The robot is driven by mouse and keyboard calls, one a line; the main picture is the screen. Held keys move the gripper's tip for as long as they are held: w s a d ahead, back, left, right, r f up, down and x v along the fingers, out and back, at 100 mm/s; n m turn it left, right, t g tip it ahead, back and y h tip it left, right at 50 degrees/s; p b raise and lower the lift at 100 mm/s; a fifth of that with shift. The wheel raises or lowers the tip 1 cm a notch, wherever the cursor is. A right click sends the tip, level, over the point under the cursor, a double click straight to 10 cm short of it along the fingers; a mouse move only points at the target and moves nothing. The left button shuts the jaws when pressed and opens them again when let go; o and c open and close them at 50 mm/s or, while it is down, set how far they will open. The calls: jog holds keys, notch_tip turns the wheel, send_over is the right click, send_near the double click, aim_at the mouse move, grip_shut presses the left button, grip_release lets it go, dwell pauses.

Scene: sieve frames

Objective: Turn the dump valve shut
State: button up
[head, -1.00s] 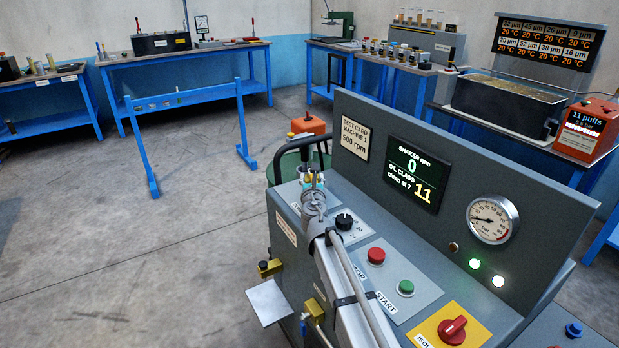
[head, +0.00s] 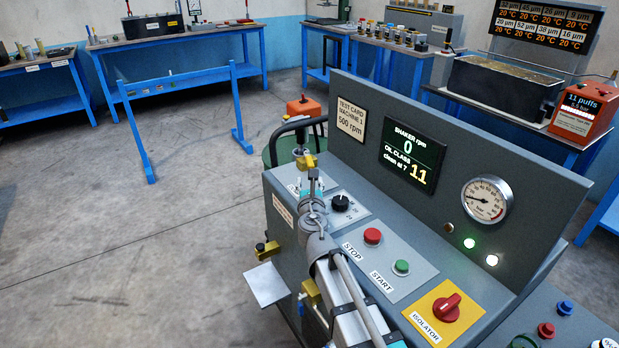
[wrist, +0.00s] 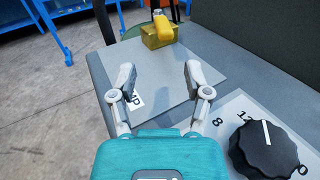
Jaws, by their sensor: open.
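A label ending in "MP" (wrist: 135,101) is partly hidden by the left finger.
A black dial knob (wrist: 265,150) stands close right of my gripper. The machine's upright panel (head: 460,160) rises to the right, with a gauge (head: 487,199). Red stop (head: 372,236) and green start (head: 401,267) buttons lie nearby. Open floor lies left.

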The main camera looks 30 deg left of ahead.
jog(key=shift+s, duration=0.1)
jog(key=c, duration=0.5)
jog(key=shift+s+a+m, duration=0.1)
jog(key=shift+m, duration=0.4)
grip_shut()
jog(key=m, duration=0.1)
jog(key=s+a+m, duration=0.1)
jog(key=m, duration=0.3)
jog(key=shift+s+a+h, duration=0.15)
jog(key=shift+s+h, duration=0.1)
jog(key=shift+h, duration=0.05)
jog(key=m, duration=0.2)
jog(key=s+a+m, duration=0.1)
jog(key=m, duration=0.1)
jog(key=shift+s, duration=0.1)
jog(key=m, duration=0.1)
jog(key=s+m, duration=0.1)
jog(key=m, duration=0.1)
jog(key=a+m, duration=0.1)
jog(key=shift+s+t+h, duration=0.25)
jog(key=shift+t+h, duration=0.15)
jog(key=m, duration=0.1)
jog(key=s+m, duration=0.1)
jog(key=m, duration=0.1)
jog(key=a+m, duration=0.1)
jog(key=m, duration=0.1)
jog(key=shift+s, duration=0.25)
